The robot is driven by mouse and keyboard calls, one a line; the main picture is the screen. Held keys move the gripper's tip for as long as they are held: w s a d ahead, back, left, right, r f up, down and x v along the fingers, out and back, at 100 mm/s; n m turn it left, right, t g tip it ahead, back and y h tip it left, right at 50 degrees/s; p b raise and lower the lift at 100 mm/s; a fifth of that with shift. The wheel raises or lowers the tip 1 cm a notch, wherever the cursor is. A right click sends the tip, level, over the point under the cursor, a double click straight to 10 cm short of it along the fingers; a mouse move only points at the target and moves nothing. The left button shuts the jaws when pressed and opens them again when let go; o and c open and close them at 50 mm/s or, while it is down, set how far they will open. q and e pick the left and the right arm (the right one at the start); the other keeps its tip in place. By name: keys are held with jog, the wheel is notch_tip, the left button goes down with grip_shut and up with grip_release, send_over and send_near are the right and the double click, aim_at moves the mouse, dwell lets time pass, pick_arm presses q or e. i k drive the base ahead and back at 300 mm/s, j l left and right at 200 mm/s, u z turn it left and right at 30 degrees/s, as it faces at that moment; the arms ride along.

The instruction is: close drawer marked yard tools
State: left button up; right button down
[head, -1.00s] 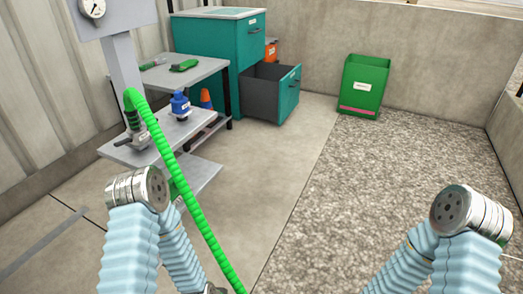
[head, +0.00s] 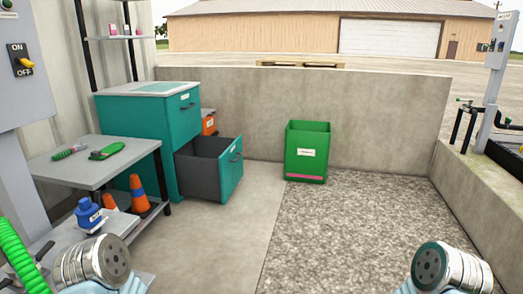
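A teal cabinet (head: 135,123) stands against the left wall. Its lower drawer (head: 229,171) is pulled far out toward the right, showing a dark grey, empty-looking inside. The drawer front has a dark handle and a small white label, too small to read. The upper drawer (head: 186,112) is shut and also has a handle and a small label. Neither gripper shows. Only metal joints of my arms are visible at the bottom left and bottom right, well short of the cabinet.
A green bin (head: 307,154) stands right of the open drawer, with a gap between. A grey table (head: 75,172) with green tools stands left, near the cabinet. Orange cones (head: 138,194) and a blue bottle (head: 87,212) sit lower. The floor before the drawer is clear.

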aim_at(207, 168)
jog(key=i, duration=1.05)
jog(key=i+z, duration=0.1)
jog(key=i, duration=0.95)
jog(key=i+u, duration=0.45)
jog(key=i, duration=0.25)
jog(key=i+l+u, duration=0.15)
jog(key=i+u, duration=0.3)
jog(key=i, duration=0.25)
